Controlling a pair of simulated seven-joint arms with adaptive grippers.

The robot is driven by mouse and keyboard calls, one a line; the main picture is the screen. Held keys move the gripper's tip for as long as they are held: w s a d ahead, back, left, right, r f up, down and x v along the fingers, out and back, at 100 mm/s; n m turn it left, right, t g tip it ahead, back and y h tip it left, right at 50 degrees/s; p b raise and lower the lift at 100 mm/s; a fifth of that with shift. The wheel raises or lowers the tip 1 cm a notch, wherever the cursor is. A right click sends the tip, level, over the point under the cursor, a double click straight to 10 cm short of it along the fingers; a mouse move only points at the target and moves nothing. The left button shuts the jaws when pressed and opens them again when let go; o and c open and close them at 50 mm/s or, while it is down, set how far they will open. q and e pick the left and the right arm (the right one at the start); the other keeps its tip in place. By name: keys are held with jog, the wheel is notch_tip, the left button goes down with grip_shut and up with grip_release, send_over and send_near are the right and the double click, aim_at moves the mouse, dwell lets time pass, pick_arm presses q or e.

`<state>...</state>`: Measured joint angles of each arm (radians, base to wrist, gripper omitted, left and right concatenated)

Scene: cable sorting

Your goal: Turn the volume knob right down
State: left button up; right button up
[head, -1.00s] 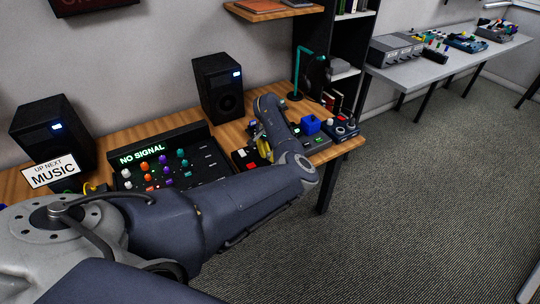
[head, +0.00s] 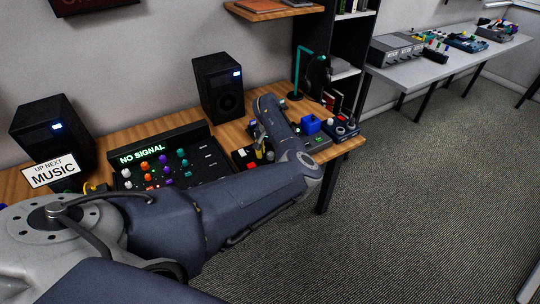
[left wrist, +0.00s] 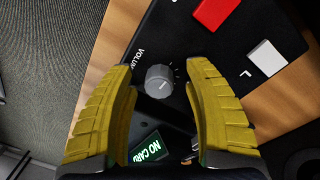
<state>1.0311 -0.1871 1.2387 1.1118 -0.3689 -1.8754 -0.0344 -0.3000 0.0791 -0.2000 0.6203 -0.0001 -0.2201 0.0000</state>
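The volume knob (left wrist: 160,81) is a small grey knob with a pale pointer line, on a black box (left wrist: 185,45) with a partly hidden "VOLUME" label beside it. My left gripper (left wrist: 164,70) has two yellow fingers, open, one on each side of the knob with a gap to each. In the head view the left gripper (head: 260,147) is over the box at the table's right part, partly hidden by my arm. My right gripper is not in view.
A red button (left wrist: 215,12) and a white button (left wrist: 267,58) sit on the same box. A small lit screen (left wrist: 148,149) shows between the fingers. A mixer panel (head: 205,155) reading "NO SIGNAL" stands left; a blue block (head: 310,125) is to the right.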

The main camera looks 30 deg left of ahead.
aim_at(269, 154)
pick_arm(q)
jog(key=shift+r, duration=0.15)
notch_tip(269, 154, up, 12)
jog(key=shift+a, duration=0.25)
dwell(0.4)
dwell(0.3)
